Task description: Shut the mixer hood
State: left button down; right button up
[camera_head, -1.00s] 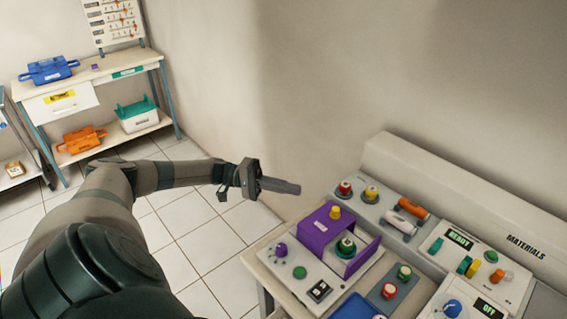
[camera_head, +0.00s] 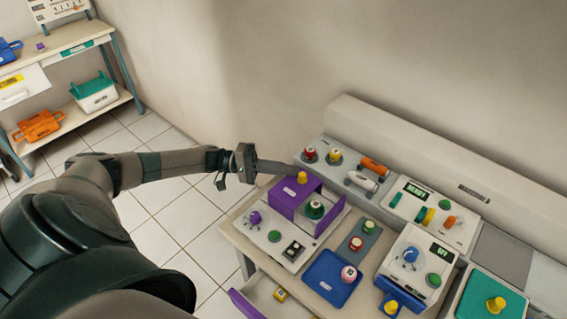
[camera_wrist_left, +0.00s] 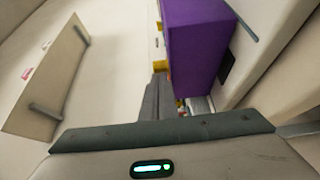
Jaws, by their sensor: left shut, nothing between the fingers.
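The mixer is a pale unit (camera_head: 262,238) on the bench with a purple knob, a green button and a switch. Its purple hood (camera_head: 287,200), with a yellow knob on top, stands over its back left part. A green-capped jar (camera_head: 315,210) shows in the opening beside the hood, with a purple panel (camera_head: 331,217) to its right. My left gripper (camera_head: 290,167) is shut and empty, its fingers just behind the hood near the yellow knob. Contact cannot be told. In the left wrist view the hood (camera_wrist_left: 195,50) is close to the right of the fingers (camera_wrist_left: 155,103). My right gripper is out of view.
A drawer (camera_head: 268,308) with a purple front stands open below. Red- and yellow-capped jars (camera_head: 322,155) stand behind the hood. A wall runs behind the bench. Floor is clear to the left.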

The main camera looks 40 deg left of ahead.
aim_at(308, 188)
pick_arm(q)
jog(key=shift+d, duration=0.1)
jog(key=shift+d+r+p, duration=0.1)
jog(key=shift+d+p, duration=0.2)
jog(key=shift+p, duration=0.05)
jog(key=d+p, duration=0.1)
jog(key=d, duration=0.1)
jog(key=d+p, duration=0.1)
jog(key=d, duration=0.1)
jog(key=d+p, duration=0.1)
jog(key=d, duration=0.1)
jog(key=shift+s+r, duration=0.1)
jog(key=shift+s, duration=0.15)
jog(key=shift+d, duration=0.45)
jog(key=shift+s+f, duration=0.15)
jog(key=shift+f, duration=0.15)
jog(key=shift+d, duration=0.1)
